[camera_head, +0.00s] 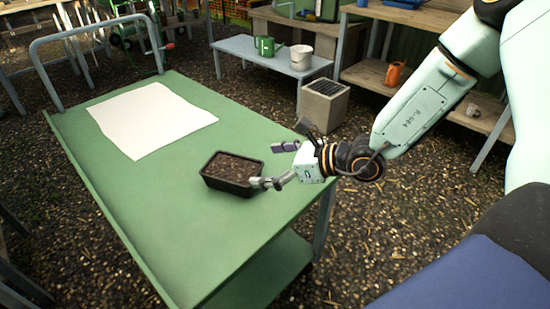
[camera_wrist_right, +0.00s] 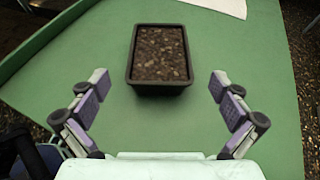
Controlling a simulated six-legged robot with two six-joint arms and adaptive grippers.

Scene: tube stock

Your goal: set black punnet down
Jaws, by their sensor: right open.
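The black punnet (camera_head: 232,172), filled with brown soil, stands upright on the green cart top (camera_head: 180,230) near its right edge. My right gripper (camera_head: 268,165) is open beside the punnet's right side in the head view. In the right wrist view the punnet (camera_wrist_right: 160,57) lies ahead of the open fingers (camera_wrist_right: 160,90), between their lines and apart from both. The gripper holds nothing. My left gripper is not in view.
A white sheet (camera_head: 152,118) lies flat on the far left of the cart top. The cart's grey handle (camera_head: 98,27) rises at the far end. The near cart top is clear.

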